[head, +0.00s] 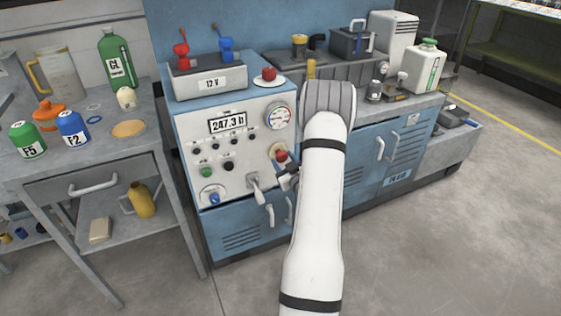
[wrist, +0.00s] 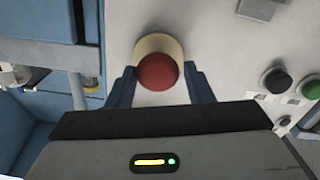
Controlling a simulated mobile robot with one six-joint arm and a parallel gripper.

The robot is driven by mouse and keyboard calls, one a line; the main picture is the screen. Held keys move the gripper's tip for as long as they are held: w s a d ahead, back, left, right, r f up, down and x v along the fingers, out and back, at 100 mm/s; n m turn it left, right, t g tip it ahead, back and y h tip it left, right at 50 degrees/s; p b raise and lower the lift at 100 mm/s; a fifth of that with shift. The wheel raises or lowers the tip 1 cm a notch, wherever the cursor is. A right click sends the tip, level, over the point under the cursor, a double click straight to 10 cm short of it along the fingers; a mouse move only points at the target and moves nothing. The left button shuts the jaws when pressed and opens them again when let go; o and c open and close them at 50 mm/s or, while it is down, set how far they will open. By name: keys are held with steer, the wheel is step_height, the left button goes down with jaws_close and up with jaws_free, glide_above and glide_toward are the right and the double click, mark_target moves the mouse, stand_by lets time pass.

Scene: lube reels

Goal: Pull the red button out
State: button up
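The red button (head: 281,155) is a round knob on a pale yellow collar, on the front panel of the grey test cabinet (head: 185,133). In the wrist view the red button (wrist: 157,70) sits between my two fingers, with its collar (wrist: 158,44) behind it. My gripper (head: 288,172) is at the panel by the button, partly hidden by my arm in the head view. In the wrist view my gripper (wrist: 161,76) is open, one finger on each side of the button. The left finger is very close to it; I cannot tell if it touches.
The panel also has a gauge (head: 278,118), a display (head: 227,122), a lever (head: 256,188) and a blue knob (head: 213,197). A second red knob-like thing (head: 269,74) sits on a white dish on top of the cabinet. A side table (head: 85,165) stands left.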

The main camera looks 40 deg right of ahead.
steer(key=o, duration=0.3)
steer(key=shift+o, duration=0.2)
steer(key=v, duration=0.7)
steer(key=shift+s+p, duration=0.3)
steer(key=shift+s, duration=0.1)
steer(key=shift+a, duration=0.1)
